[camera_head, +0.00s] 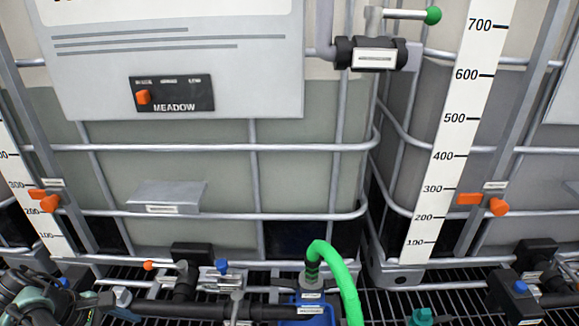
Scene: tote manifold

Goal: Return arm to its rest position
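My gripper cannot be made out in the head view. Dark rounded parts with teal pieces (25,297) show at the lower left corner, cut off by the frame edge; I cannot tell whether they belong to my arm or to the fittings there.
Two caged totes stand ahead, the left one with a MEADOW panel (173,93), the right with a scale strip (455,140). A green-handled valve (373,53) sits between them. Low down are a green hose (343,280), a blue block (311,302), a black pipe (203,311) and floor grating (385,300).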

